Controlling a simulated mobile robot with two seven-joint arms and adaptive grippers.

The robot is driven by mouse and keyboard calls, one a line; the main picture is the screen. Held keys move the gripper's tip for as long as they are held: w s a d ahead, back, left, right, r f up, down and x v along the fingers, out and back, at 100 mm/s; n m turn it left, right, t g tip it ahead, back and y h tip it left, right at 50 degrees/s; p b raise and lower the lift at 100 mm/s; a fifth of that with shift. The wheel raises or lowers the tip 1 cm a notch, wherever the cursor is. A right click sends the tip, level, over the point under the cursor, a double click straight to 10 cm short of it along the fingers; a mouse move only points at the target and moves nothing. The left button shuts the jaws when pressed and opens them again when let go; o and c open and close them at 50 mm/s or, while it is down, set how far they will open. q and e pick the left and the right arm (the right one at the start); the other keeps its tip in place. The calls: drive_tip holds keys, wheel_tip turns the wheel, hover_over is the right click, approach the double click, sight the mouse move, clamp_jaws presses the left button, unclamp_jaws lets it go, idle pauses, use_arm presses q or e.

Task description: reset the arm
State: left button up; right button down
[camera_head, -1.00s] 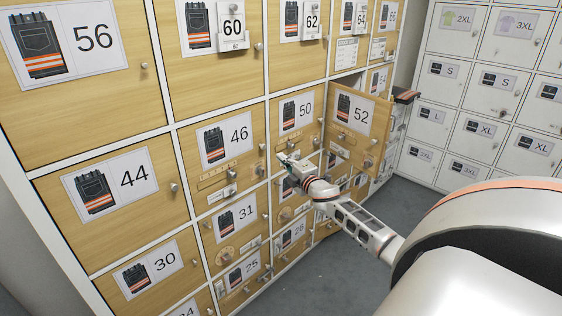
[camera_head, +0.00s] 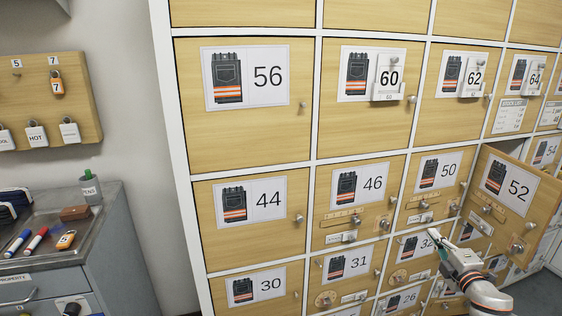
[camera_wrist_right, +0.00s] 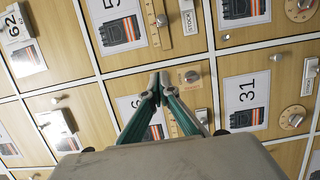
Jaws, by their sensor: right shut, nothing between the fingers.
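My right gripper (camera_head: 437,238) is at the lower right of the head view, in front of the locker wall, just below door 50 (camera_head: 435,185) and left of the open door 52 (camera_head: 510,195). In the right wrist view the gripper (camera_wrist_right: 158,82) has its two green-sided fingers meeting at the tips, with nothing held. The locker fronts behind it look tilted in that view, with a door labelled 31 (camera_wrist_right: 246,98) to the right. My left gripper is not in view.
Door 52 stands swung outward close to my right arm. Knobs, dials and latches stick out from several doors. At left are a grey cabinet (camera_head: 105,240) with markers on top and a wooden key board (camera_head: 85,100). Grey floor shows at the far right.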

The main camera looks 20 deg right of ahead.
drive_tip(key=s+a+f+m+g+y, duration=0.1)
drive_tip(key=s+a+f+m, duration=0.1)
drive_tip(key=s+a+f, duration=0.35)
drive_tip(key=s+a+f+m+g+y, duration=0.1)
drive_tip(key=s+a+f+m+g, duration=0.15)
drive_tip(key=a+f, duration=0.6)
drive_tip(key=s+a+f+m+g+y, duration=0.1)
drive_tip(key=s+a+f, duration=0.45)
drive_tip(key=a, duration=0.25)
drive_tip(key=s+a+f+m+g+y, duration=0.1)
drive_tip(key=s+a+f+m, duration=0.1)
drive_tip(key=s+a, duration=0.4)
drive_tip(key=s+a+f+m+g+y, duration=0.1)
drive_tip(key=s+a, duration=0.6)
drive_tip(key=a, duration=0.8)
wheel_tip(320, 180, down, 3)
drive_tip(key=m+y, duration=0.1)
drive_tip(key=m, duration=0.1)
drive_tip(key=shift+s+f+m+y, duration=0.15)
drive_tip(key=shift+m+y, duration=0.15)
drive_tip(key=shift+m, duration=0.05)
drive_tip(key=shift+g, duration=0.25)
